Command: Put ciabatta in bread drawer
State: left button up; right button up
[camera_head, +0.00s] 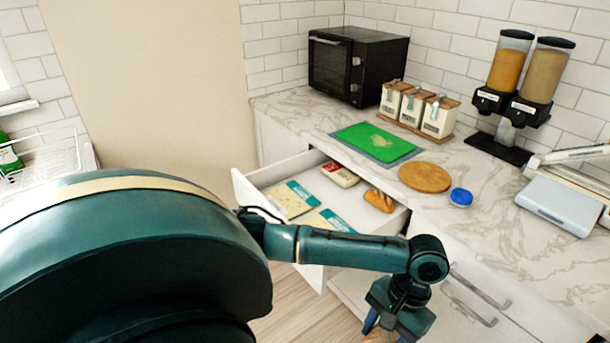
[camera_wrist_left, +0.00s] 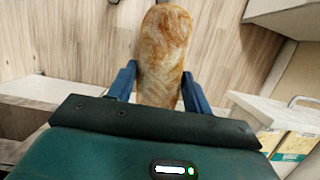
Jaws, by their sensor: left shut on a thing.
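The ciabatta (camera_wrist_left: 164,45) is a long, pale brown, floured loaf in the left wrist view. My left gripper (camera_wrist_left: 158,88) has its two blue fingers shut on either side of it, over the wooden floor. The open white drawer (camera_head: 245,189) is left of and beyond the gripper. It holds a small bread loaf (camera_head: 379,200) at its right end. My right gripper is not in view.
The drawer also holds flat cheese packs (camera_head: 291,199) and a red-and-white pack (camera_head: 340,174). My left arm crosses in front of the drawer. On the marble counter are a green cutting board (camera_head: 373,141), round wooden board (camera_head: 425,177), blue-lidded jar (camera_head: 461,197) and scale (camera_head: 559,205).

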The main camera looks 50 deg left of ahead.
aim_at(304, 216)
jog(key=k+j, duration=0.1)
jog(key=j, duration=0.25)
jog(key=k+j, duration=0.15)
jog(key=j, duration=0.15)
jog(key=k+j+u, duration=0.1)
jog(key=j, duration=0.25)
jog(key=k+j, duration=0.15)
jog(key=j, duration=0.15)
jog(key=k+j, duration=0.1)
jog(key=j, duration=0.25)
jog(key=i, duration=0.95)
